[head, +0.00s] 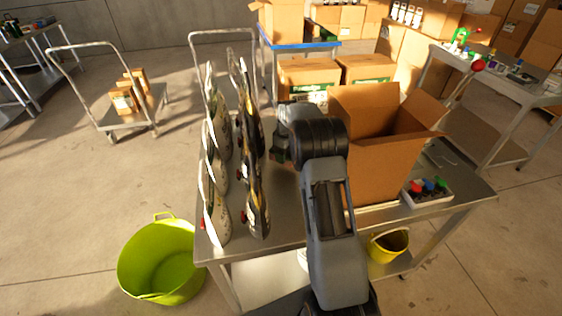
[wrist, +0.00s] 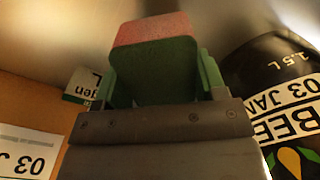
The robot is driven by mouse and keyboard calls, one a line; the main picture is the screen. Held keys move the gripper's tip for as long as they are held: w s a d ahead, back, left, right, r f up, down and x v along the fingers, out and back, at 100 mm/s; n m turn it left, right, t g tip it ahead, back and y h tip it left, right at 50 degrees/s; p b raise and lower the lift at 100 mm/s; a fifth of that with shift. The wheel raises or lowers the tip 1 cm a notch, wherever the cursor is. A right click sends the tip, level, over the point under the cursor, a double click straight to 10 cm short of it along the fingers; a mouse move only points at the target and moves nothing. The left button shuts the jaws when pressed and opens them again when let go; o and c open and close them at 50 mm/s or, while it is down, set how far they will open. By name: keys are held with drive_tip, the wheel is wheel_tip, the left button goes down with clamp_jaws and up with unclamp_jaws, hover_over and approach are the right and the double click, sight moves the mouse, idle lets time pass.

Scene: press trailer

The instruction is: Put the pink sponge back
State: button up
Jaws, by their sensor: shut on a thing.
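The pink sponge (wrist: 152,28) shows at the top centre of the wrist view as a pink strip above a green face. My gripper (wrist: 158,72) is shut on it, with green finger parts at both sides. In the head view my arm hangs over the table (head: 270,246), between the row of pouches and the open cardboard box (head: 378,150). The sponge cannot be made out in the head view, and the fingertips are hidden there by my arm.
Black-and-white pouches (head: 212,205) stand in rows left of my arm; a dark labelled one (wrist: 280,95) is close on the right in the wrist view. A tray of coloured caps (head: 428,192) lies at right. A lime tub (head: 160,262) stands on the floor.

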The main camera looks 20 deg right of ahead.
drive_tip(key=shift+f+p, duration=0.3)
drive_tip(key=shift+f, duration=1.55)
drive_tip(key=shift+f, duration=0.1)
drive_tip(key=shift+f, duration=0.15)
drive_tip(key=o, duration=0.9)
